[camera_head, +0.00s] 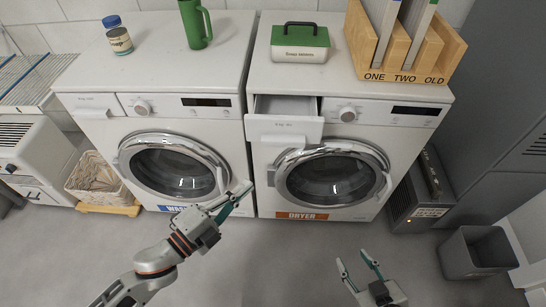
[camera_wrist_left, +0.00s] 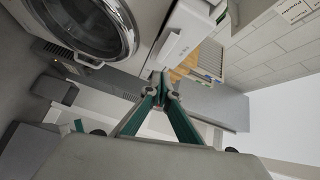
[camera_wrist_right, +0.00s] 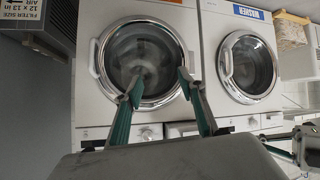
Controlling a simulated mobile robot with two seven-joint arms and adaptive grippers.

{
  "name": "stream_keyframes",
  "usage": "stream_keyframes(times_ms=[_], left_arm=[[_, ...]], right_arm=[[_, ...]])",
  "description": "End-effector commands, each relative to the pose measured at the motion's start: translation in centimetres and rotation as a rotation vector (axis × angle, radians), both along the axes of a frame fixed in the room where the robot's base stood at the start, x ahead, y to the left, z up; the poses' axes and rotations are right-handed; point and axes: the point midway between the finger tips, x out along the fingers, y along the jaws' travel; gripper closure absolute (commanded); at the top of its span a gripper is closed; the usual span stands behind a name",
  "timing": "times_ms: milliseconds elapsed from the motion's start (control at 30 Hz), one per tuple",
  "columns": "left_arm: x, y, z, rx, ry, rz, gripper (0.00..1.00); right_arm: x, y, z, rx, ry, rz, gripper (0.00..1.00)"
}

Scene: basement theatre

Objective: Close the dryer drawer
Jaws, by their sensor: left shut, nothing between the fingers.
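The dryer (camera_head: 330,200) is the right-hand white machine in the head view, with an orange DRYER label. Its drawer (camera_head: 284,128) at the upper left of the front is pulled out, and its inside shows. In the left wrist view the drawer front (camera_wrist_left: 172,47) appears beyond the fingers. My left gripper (camera_head: 240,196) is shut and empty, in front of the machines and below the drawer in the picture. My right gripper (camera_head: 358,262) is open and empty, low in front of the dryer. In the right wrist view its fingers (camera_wrist_right: 157,82) are spread before the dryer door.
The washer (camera_head: 170,110) stands left of the dryer, with a green mug (camera_head: 194,24) and a jar (camera_head: 118,38) on top. A green-lidded box (camera_head: 299,43) and a wooden rack (camera_head: 405,45) stand on the dryer. A grey bin (camera_head: 476,252) is at right. Floor in front is clear.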

Motion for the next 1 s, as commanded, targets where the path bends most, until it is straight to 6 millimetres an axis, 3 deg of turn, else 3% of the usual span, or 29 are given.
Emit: stream_keyframes(times_ms=[33,200,367,833,1000], left_arm=[[0.5,-0.1,1.5,0.065,-0.065,-0.035,1.00],[0.7,-0.5,1.1,0.175,-0.148,-0.095,1.00],[1.6,-1.5,0.8,0.180,-0.150,-0.099,1.00],[7.8,-7.7,0.9,0.177,-0.147,-0.096,1.00],[10.2,-7.5,0.7,0.178,-0.145,-0.097,1.00]], right_arm=[[0.0,-0.4,0.7,-0.008,0.000,-0.003,0.60],[-0.8,-1.0,-0.2,-0.021,0.027,-0.009,0.60],[-0.9,-1.0,-0.4,-0.020,0.031,-0.010,0.60],[-0.7,-0.9,0.0,-0.015,0.025,-0.011,0.60],[-0.9,-0.9,-0.4,-0.016,0.029,-0.011,0.60]])
